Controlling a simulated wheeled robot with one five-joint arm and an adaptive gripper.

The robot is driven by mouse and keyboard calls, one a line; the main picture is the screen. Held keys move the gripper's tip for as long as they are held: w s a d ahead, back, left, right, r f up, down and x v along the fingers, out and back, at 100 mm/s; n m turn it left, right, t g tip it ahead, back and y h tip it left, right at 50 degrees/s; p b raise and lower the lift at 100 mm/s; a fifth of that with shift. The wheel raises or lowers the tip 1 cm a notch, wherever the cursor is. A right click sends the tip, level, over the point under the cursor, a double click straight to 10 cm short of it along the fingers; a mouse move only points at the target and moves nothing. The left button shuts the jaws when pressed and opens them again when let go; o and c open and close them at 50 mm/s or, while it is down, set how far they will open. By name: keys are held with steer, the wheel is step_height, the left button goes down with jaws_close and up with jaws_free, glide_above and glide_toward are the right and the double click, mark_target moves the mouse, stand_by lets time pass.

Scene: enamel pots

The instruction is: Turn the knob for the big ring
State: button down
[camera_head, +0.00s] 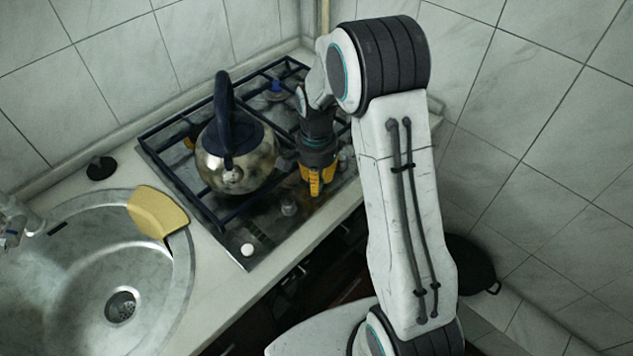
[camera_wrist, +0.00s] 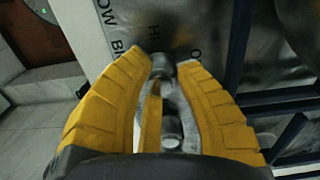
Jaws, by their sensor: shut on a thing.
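The gas hob (camera_head: 262,222) lies on the counter with a dark grate and a row of small metal knobs along its right front edge. My gripper (camera_head: 317,190) points down over this row, and its yellow fingers hide the knob beneath in the head view. In the wrist view the fingers (camera_wrist: 161,68) are closed around a grey metal knob (camera_wrist: 162,65) at their tips. Printed letters, including "HI" and "BI", show beside it; the rest is covered. Another knob (camera_wrist: 172,130) shows further back between the fingers. A bare knob (camera_head: 288,205) stands left of my gripper.
A steel kettle (camera_head: 238,172) with a dark handle stands on the grate, close left of my gripper. A sink (camera_head: 75,275) with a yellow cloth (camera_head: 157,212) is left. The tiled wall is behind.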

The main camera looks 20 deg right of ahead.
steer(key=n+b, duration=0.1)
steer(key=n, duration=0.5)
steer(key=shift+b, duration=0.4)
steer(key=n+b, duration=0.1)
steer(key=n, duration=0.4)
steer(key=shift+n, duration=0.3)
steer(key=c, duration=0.8)
jaws_free()
steer(key=shift+c, duration=0.2)
step_height(320, 180, up, 12)
stand_by(0.4)
